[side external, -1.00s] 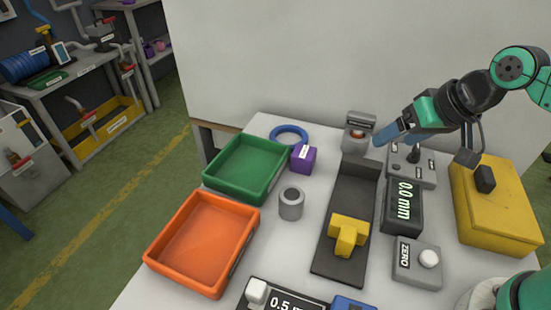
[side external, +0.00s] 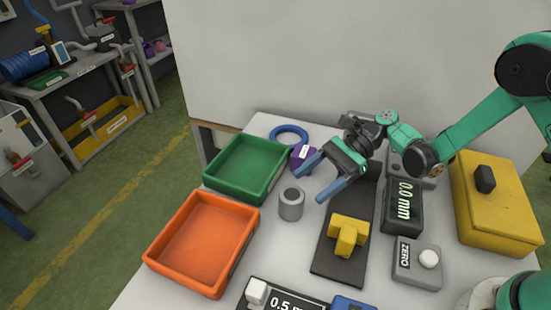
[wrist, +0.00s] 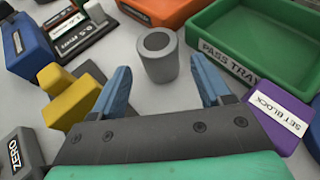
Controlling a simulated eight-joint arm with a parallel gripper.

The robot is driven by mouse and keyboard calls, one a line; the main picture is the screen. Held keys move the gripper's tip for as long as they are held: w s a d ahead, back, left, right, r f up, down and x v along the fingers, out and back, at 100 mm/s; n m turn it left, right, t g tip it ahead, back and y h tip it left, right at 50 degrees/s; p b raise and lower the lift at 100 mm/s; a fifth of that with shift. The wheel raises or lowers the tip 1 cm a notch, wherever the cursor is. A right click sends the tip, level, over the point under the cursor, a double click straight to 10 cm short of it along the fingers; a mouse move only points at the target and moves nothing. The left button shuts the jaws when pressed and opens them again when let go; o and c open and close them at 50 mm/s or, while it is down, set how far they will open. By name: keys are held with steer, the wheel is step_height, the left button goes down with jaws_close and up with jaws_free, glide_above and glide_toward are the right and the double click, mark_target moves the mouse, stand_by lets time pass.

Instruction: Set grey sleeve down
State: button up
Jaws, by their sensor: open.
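The grey sleeve (side external: 291,204) is a short hollow cylinder standing upright on the white table, right of the trays. It also shows in the wrist view (wrist: 158,62), ahead of my fingertips and centred between them. My gripper (side external: 309,180) has blue fingers spread wide apart and is empty. It is above the table, to the upper right of the sleeve in the side view. I see no finger touching the sleeve.
A green tray (side external: 207,184) and an orange tray (side external: 157,259) lie left of the sleeve. A purple set block (wrist: 275,121) is near my right finger in the wrist view. A yellow part (side external: 347,236) sits on the dark gauge base (side external: 330,266). The blue ring (side external: 304,131) lies behind.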

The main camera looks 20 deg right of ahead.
mark_target(302, 192)
steer(key=shift+x, duration=2.9)
steer(key=shift+d+f, duration=0.1)
jaws_close()
